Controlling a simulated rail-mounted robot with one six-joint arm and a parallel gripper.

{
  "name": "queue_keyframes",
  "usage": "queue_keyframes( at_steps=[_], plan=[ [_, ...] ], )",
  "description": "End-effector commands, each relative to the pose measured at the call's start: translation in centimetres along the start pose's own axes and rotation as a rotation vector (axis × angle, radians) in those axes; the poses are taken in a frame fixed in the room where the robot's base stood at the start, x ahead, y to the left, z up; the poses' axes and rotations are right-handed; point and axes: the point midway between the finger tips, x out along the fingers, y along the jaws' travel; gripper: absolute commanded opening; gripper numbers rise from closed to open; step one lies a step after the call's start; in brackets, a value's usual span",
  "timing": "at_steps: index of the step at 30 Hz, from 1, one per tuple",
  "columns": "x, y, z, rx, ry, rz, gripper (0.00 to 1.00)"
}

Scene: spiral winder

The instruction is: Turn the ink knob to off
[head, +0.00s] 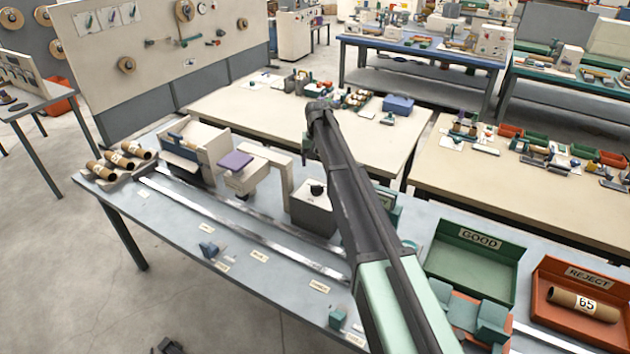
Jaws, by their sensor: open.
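On the near blue-grey table stands a grey box (312,212) with a black knob (316,188) on top. I take this to be the ink knob; its mark and exact setting are too small to read. My dark and mint-green arm (345,190) crosses the view from the lower right to above the tables, passing just right of the box. I see nothing touching the knob.
Left of the box stand a cream machine with a purple pad (236,160) and cardboard tubes (115,160). Metal rails (240,232) run along the table. A green GOOD tray (470,262) and an orange REJECT tray (560,325) with a tube (584,304) lie right.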

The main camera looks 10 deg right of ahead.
Motion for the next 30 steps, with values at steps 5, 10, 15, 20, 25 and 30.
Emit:
queue_keyframes(
  at_steps=[5, 10, 15, 20, 25, 30],
  plan=[
    [1.7, 0.0, 0.2, -0.001, 0.000, 0.000, 0.79],
    [5.4, 0.1, 0.3, -0.001, 0.000, 0.000, 0.79],
    [9.4, 0.1, 0.3, -0.001, 0.000, 0.000, 0.79],
    [11.2, 0.1, 0.3, -0.001, 0.000, 0.000, 0.79],
    [10.9, 0.1, 0.3, -0.001, 0.000, 0.000, 0.79],
    [10.9, 0.1, 0.3, -0.001, 0.000, 0.000, 0.68]
  ],
)
